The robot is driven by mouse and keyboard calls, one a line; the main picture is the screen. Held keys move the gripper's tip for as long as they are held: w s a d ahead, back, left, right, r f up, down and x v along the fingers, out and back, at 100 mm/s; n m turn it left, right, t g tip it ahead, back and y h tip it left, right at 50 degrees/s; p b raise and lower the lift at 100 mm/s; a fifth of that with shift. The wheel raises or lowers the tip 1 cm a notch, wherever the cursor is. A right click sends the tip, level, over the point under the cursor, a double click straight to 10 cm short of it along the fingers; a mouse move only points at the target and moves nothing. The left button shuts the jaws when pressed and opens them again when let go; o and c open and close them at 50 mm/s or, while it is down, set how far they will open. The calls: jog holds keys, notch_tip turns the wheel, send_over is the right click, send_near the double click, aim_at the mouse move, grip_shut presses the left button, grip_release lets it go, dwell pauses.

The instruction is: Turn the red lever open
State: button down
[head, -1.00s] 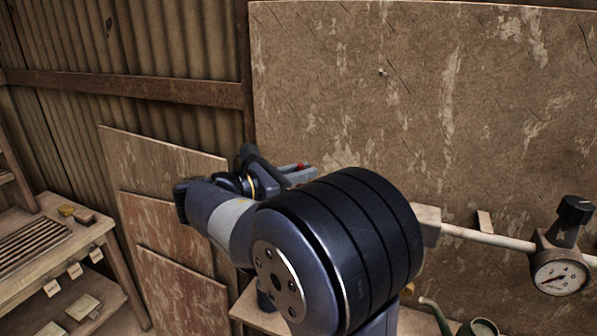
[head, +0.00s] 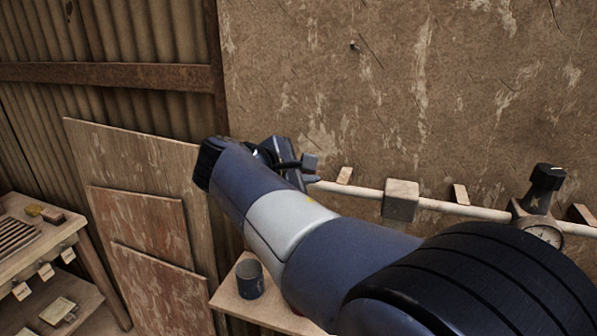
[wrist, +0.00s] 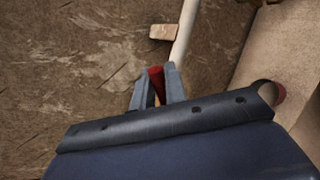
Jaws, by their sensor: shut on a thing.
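The red lever (wrist: 155,76) shows in the wrist view as a small red piece between the two fingers of my gripper (wrist: 154,85). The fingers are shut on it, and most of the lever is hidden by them. A pale pipe (wrist: 184,38) runs away just beyond the fingertips. In the head view my gripper (head: 311,172) is at the left end of the pipe (head: 345,190), against the wall board. The lever cannot be made out there behind my gripper and arm.
A square block (head: 400,201) and a dial gauge with a black knob (head: 547,177) sit along the pipe to the right. A dark cup (head: 250,278) stands on a low shelf (head: 228,297) below. A wooden bench (head: 85,262) is at the far left.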

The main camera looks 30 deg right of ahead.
jog(key=shift+s+d+f+m+t+y+b, duration=0.2)
jog(key=shift+f+m+t+y+b, duration=0.1)
jog(key=shift+f+m+y+b, duration=0.15)
jog(key=shift+s+d+f+m+t+y+b, duration=0.15)
jog(key=shift+f+m+t+y+b, duration=0.2)
jog(key=shift+f+b, duration=0.25)
jog(key=shift+s+d+f+m+t+y+b, duration=0.1)
jog(key=shift+s+f+m+t+y+b, duration=0.15)
jog(key=shift+f+m+b, duration=0.2)
jog(key=shift+f, duration=0.1)
jog(key=c, duration=1.5)
grip_release()
jog(key=b+v, duration=0.1)
jog(key=v, duration=0.9)
jog(key=shift+s+a+r, duration=0.2)
jog(key=shift+a+r, duration=0.05)
jog(key=shift+r, duration=0.05)
jog(key=shift+c, duration=0.2)
